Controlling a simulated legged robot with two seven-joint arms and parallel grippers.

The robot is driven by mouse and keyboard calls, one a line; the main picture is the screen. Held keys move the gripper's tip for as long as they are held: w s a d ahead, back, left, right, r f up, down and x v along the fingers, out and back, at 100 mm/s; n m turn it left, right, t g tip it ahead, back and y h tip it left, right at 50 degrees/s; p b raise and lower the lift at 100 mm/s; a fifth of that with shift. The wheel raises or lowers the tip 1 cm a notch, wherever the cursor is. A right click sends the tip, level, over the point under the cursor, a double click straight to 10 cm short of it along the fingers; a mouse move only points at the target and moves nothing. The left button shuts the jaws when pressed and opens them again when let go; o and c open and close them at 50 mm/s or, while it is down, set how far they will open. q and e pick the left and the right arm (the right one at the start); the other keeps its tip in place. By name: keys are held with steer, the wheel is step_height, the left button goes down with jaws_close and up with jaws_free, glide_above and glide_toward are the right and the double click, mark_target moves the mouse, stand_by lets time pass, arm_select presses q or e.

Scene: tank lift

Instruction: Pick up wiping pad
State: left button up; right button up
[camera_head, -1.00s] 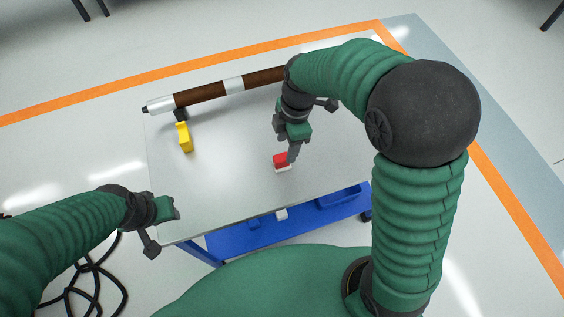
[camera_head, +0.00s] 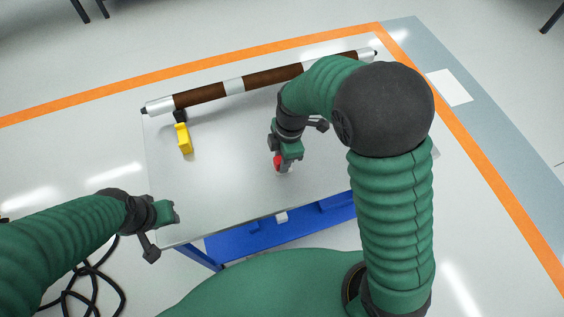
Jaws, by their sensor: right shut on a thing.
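The wiping pad (camera_head: 278,161) is a small block with a red top and a white base, on the grey table top near its front middle. My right gripper (camera_head: 284,168) points down over it and is shut on it, hiding most of it. Only some red and a little white show around the fingers. I cannot tell whether the pad touches the table. My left gripper (camera_head: 162,232) is at the table's front left corner, away from the pad. Its fingers are apart and nothing shows between them.
A long brown and silver roller (camera_head: 205,95) lies along the table's back edge. A yellow and black tool (camera_head: 184,138) lies at the left on the table top (camera_head: 225,185). A blue lower shelf (camera_head: 240,243) shows under the front edge. Black cables lie on the floor at left.

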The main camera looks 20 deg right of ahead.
jaws_close()
steer(key=shift+r, duration=0.6)
steer(key=shift+s+r+p, duration=0.2)
steer(key=shift+r, duration=0.45)
steer(key=shift+s+r+p, duration=0.15)
steer(key=shift+s+r, duration=0.05)
steer(key=shift+r, duration=0.4)
steer(key=s+r, duration=0.1)
steer(key=s, duration=1.4)
steer(key=shift+d+r+b, duration=0.15)
steer(key=shift+d+b, duration=0.1)
steer(key=shift+b, duration=0.1)
